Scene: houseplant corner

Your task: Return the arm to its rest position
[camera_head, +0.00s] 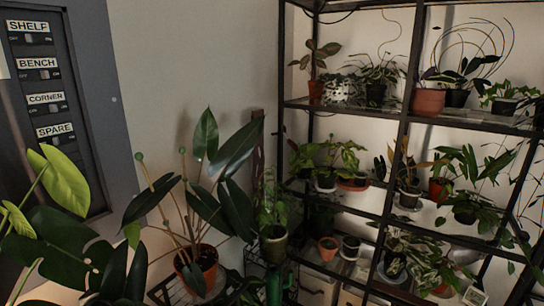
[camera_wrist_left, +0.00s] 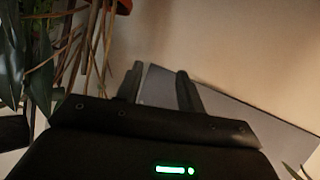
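My left gripper (camera_wrist_left: 159,84) shows in the left wrist view. Its two dark fingers stand apart with nothing between them, in front of a pale wall and a grey flat surface. A green light glows on the dark housing below the fingers. Neither gripper shows in the head view, and no arm can be made out there. My right gripper is in neither view.
A switch panel (camera_head: 45,98) labelled SHELF, BENCH, CORNER and SPARE is at the left. A large-leaved plant in a terracotta pot (camera_head: 198,268) stands front centre. A dark metal rack (camera_head: 397,135) with several potted plants fills the right. Leaves (camera_wrist_left: 40,60) hang at the wrist view's left.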

